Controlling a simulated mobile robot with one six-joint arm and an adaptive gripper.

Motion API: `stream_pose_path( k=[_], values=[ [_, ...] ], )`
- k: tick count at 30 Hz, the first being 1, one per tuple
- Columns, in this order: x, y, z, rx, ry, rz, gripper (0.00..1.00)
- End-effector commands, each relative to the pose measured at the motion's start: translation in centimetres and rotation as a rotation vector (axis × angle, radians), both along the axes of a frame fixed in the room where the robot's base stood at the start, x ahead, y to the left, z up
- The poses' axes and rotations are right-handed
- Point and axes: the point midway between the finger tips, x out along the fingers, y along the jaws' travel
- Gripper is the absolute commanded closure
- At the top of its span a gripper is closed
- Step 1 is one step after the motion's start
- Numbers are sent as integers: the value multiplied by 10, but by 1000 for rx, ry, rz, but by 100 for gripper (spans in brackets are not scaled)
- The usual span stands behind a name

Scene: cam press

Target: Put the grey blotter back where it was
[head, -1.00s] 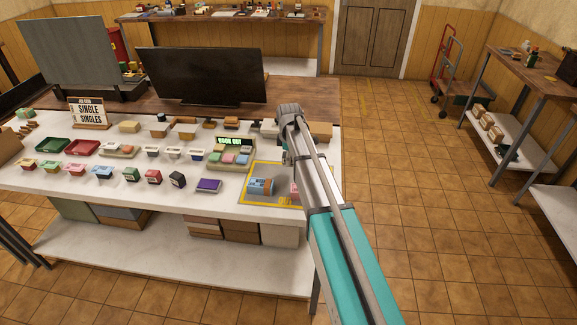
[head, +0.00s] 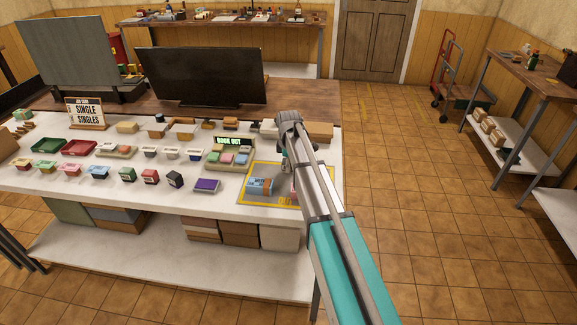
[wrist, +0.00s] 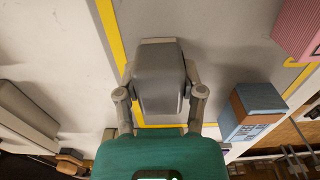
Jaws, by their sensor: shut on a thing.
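My gripper (wrist: 160,82) is shut on a grey block, which I take to be the grey blotter (wrist: 158,62). In the wrist view it sits between the two fingers, over a grey area with a yellow border (wrist: 112,38). In the head view my arm hides most of my gripper (head: 286,163), and the blotter cannot be made out clearly. The gripper is above the yellow-edged grey mat (head: 245,197) at the counter's right end. I cannot tell whether the blotter touches the mat.
A blue box (head: 259,186) stands on the mat, left of my gripper; it also shows in the wrist view (wrist: 260,100). A pink box (wrist: 298,28) is nearby. A purple pad (head: 207,185) and a "BOOK OUT" tray (head: 217,164) lie left of the mat. Small boxes crowd the counter.

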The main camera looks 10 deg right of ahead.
Motion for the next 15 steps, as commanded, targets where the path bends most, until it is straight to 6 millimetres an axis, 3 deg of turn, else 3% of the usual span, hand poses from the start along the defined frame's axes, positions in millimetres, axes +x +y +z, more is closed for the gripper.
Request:
stream_pose_path(
  k=[3, 4, 9, 15],
  values=[
    [0, 0, -4, 0, 0, 0, 80],
    [0, 0, -3, 0, 0, 0, 46],
    [0, 0, -2, 0, 0, 0, 15],
    [0, 0, -2, 0, 0, 0, 15]
  ],
)
